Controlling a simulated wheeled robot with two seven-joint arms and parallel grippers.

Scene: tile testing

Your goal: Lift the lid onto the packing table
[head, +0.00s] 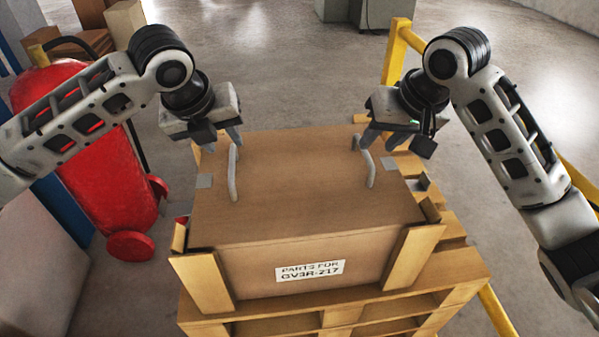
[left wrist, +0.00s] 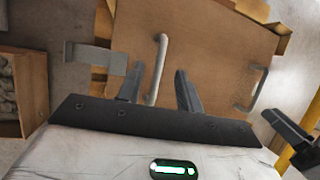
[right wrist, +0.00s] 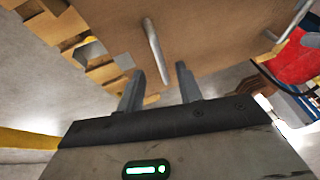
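The brown lid (head: 300,185) lies on the wooden crate (head: 312,262), which is labelled "PARTS FOR GV3R-217". Two grey bar handles stand on the lid, the left handle (head: 232,175) and the right handle (head: 369,165). My left gripper (head: 220,143) is open above the far end of the left handle; in the left wrist view that handle (left wrist: 156,70) shows between its fingers. My right gripper (head: 375,143) is open just above the right handle; in the right wrist view that handle (right wrist: 154,45) shows ahead, between the finger lines. Neither gripper visibly grips anything. I cannot identify the packing table.
The crate sits on a wooden pallet (head: 345,315). A red wheeled extinguisher (head: 110,175) stands at the left, near a pale grey block (head: 40,265). Yellow railing (head: 395,50) runs behind and along the right. Cardboard boxes (head: 122,20) stand far left. Floor behind the crate is clear.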

